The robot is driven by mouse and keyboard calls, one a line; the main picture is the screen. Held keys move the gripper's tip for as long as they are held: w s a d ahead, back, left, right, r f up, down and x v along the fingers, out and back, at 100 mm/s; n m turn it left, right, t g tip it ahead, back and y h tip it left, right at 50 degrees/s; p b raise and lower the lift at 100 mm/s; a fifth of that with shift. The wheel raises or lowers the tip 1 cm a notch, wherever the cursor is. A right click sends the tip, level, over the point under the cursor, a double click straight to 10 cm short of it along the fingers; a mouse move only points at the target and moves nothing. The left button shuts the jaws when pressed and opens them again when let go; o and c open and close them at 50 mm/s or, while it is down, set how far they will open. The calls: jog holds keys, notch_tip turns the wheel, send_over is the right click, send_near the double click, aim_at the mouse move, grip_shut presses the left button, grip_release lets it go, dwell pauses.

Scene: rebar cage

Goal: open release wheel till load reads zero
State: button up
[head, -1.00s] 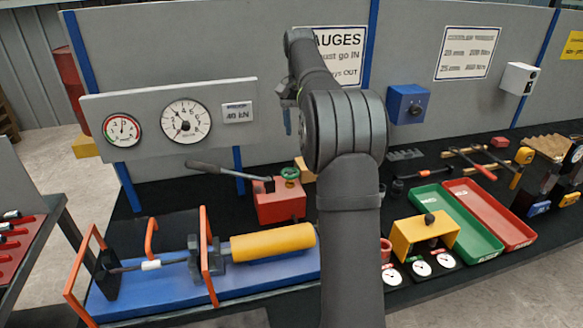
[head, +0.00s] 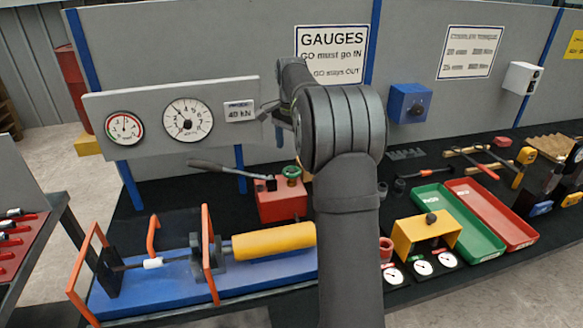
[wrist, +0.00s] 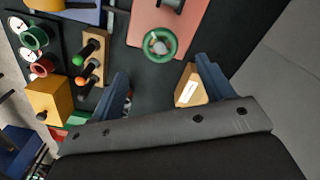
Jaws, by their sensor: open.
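The green release wheel (head: 291,171) sits on top of the red hand pump (head: 281,205), which has a long dark lever reaching left. In the wrist view the wheel (wrist: 160,43) is a green ring at the top, ahead of my fingertips and between their lines. My gripper (wrist: 163,82) is open and empty, with blue fingers spread wide. In the head view it is partly hidden by my arm, above and behind the wheel. The large dial (head: 188,120) and a small dial (head: 124,129) are on the grey panel; their exact readings are too small to tell.
A wooden block (wrist: 190,88) with a white label lies by my right finger in the wrist view. A yellow cylinder (head: 272,241) rests in the blue frame (head: 240,284). Green (head: 480,247) and red trays stand right, with a yellow bracket (head: 403,236) before them.

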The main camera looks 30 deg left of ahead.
aim_at(292, 171)
notch_tip(292, 171, down, 8)
jog(key=shift+r, duration=0.15)
jog(key=shift+c, duration=0.3)
jog(key=c, duration=0.9)
jog(key=shift+n, duration=0.4)
jog(key=n, duration=0.4)
jog(key=shift+n, duration=2.2)
